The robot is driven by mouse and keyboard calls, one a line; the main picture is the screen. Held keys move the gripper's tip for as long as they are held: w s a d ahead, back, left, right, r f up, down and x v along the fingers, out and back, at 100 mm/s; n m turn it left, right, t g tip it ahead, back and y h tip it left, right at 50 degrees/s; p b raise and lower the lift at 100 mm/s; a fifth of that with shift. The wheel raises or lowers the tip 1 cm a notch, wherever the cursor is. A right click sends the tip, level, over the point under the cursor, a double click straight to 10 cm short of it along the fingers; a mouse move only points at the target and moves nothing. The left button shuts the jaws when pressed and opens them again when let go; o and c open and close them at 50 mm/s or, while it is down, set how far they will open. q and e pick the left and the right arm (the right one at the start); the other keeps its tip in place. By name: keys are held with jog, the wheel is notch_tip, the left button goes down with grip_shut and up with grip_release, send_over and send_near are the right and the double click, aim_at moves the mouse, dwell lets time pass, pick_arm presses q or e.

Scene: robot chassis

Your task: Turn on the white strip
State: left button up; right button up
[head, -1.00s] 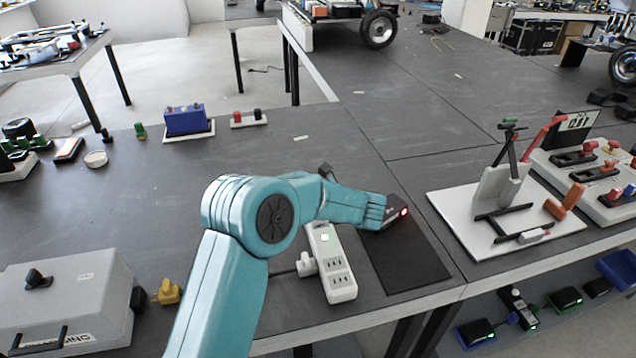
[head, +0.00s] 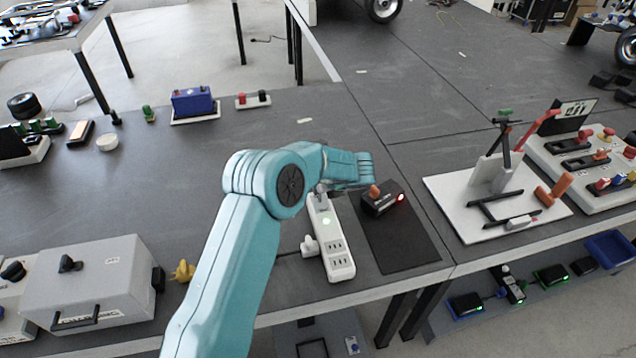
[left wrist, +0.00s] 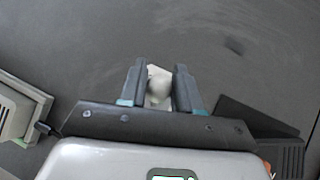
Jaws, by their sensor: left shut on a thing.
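The white strip (head: 336,262) lies on the dark table in the head view, with sockets at its near end. A green light (head: 326,221) glows on it, and a white plug (head: 309,246) sits at its left side. My left gripper (head: 321,191) is at the strip's far end, partly hidden by my arm. In the left wrist view its jaws (left wrist: 159,90) are shut on a small pale piece (left wrist: 158,82). I cannot tell whether that piece is a plug or part of the strip. My right gripper is in neither view.
Right of the strip, a black box (head: 384,203) with a red light lies on a black mat (head: 402,248). A white board (head: 463,215) with a black frame stands farther right. A grey case (head: 88,285) is at the near left.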

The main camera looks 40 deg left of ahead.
pick_arm(q)
jog(key=o, duration=1)
jog(key=shift+f, duration=0.1)
jog(key=b+v, duration=0.1)
jog(key=v, duration=1.5)
